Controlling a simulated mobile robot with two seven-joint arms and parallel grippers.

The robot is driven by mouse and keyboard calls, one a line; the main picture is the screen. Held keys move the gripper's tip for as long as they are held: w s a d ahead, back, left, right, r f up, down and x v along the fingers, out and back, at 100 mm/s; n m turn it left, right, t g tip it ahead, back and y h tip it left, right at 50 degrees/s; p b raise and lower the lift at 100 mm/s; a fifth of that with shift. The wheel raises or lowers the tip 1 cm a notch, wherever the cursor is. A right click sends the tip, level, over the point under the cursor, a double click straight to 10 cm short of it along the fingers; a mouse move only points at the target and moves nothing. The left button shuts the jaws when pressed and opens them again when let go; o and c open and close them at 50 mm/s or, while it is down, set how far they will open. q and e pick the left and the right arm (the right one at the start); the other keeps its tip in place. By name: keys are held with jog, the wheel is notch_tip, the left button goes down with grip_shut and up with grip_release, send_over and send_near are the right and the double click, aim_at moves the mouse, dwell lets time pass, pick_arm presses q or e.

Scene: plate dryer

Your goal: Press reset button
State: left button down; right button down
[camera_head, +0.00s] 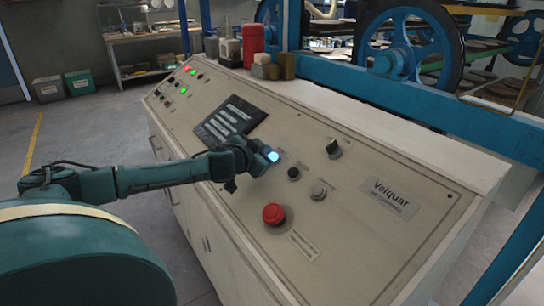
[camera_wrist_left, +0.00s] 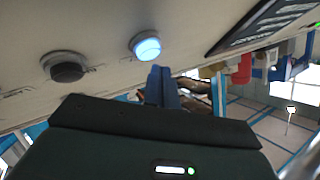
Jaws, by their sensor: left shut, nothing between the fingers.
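A round button glowing blue-white (camera_head: 273,156) is on the sloping beige control panel (camera_head: 375,170); its label is too small to read. My left gripper (camera_head: 263,150) reaches over the panel from the left, and its tip is close to this button. In the left wrist view the shut, empty fingers (camera_wrist_left: 161,84) point toward the panel, with the lit button (camera_wrist_left: 147,47) just beyond their tips. I cannot tell whether they touch it. My right gripper is not in view.
A black knob (camera_head: 294,173), a grey knob (camera_head: 319,191), a black selector (camera_head: 334,149) and a red mushroom button (camera_head: 273,214) are nearby. A dark screen (camera_head: 230,120) lies behind the gripper. Bottles and a red canister (camera_head: 253,45) stand on the panel's back ledge.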

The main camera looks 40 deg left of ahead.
pick_arm(q)
jog(key=shift+w+f, duration=0.15)
jog(key=shift+f, duration=0.15)
jog(key=shift+w+d+f, duration=0.1)
jog(key=shift+f, duration=0.1)
dwell(0.5)
jog(key=shift+w+f, duration=0.1)
jog(key=shift+f, duration=0.1)
jog(key=shift+r, duration=0.15)
dwell(0.4)
jog(key=shift+s+r, duration=0.45)
jog(key=shift+r, duration=0.15)
